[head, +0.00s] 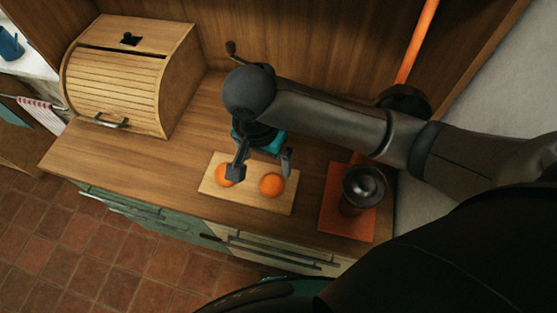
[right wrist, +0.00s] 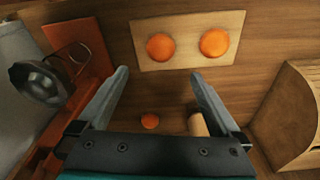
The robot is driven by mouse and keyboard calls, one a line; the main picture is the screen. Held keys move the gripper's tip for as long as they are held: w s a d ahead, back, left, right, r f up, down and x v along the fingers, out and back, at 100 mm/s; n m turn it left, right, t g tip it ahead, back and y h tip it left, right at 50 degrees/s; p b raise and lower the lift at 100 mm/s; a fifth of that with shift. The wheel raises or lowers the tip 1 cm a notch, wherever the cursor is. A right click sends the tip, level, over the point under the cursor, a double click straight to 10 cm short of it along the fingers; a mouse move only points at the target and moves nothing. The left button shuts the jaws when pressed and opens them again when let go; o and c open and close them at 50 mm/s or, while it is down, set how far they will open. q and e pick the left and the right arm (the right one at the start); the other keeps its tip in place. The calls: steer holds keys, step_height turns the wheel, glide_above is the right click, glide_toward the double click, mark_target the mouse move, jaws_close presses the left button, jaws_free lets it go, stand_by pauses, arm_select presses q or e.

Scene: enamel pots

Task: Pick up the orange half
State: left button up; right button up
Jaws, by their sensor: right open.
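Two orange halves (head: 222,180) (head: 271,184) rest apart on a pale wooden board (head: 246,196) near the counter's front edge. They also show in the right wrist view (right wrist: 161,47) (right wrist: 214,43), beyond my fingertips. A smaller orange round thing (right wrist: 150,121) lies on the counter between my fingers in that view; the arm hides that spot in the head view. My right gripper (head: 261,169) is open and empty above the board's back edge, with one finger partly covering the left half. It also shows in the right wrist view (right wrist: 158,72). My left gripper is not in view.
A roll-top bread box (head: 115,82) stands at the left. A tan cylindrical thing (right wrist: 198,125) is near my right finger. Bare counter (head: 150,160) lies left of the board.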

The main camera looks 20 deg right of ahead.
steer(key=b, duration=0.2)
glide_above(272, 182)
steer(key=f, duration=0.9)
steer(key=shift+s+a+f, duration=0.1)
steer(key=shift+s+a, duration=0.2)
steer(key=shift+s, duration=0.05)
steer(key=shift+w+d+f+b, duration=0.1)
steer(key=shift+w+f+b, duration=0.1)
steer(key=shift+f, duration=0.8)
steer(key=shift+w+d+f+b, duration=0.1)
steer(key=shift+f+b, duration=0.1)
steer(key=shift+f, duration=0.75)
steer(key=shift+w+d+f+b, duration=0.1)
steer(key=shift+f+b, duration=0.1)
steer(key=shift+f, duration=0.8)
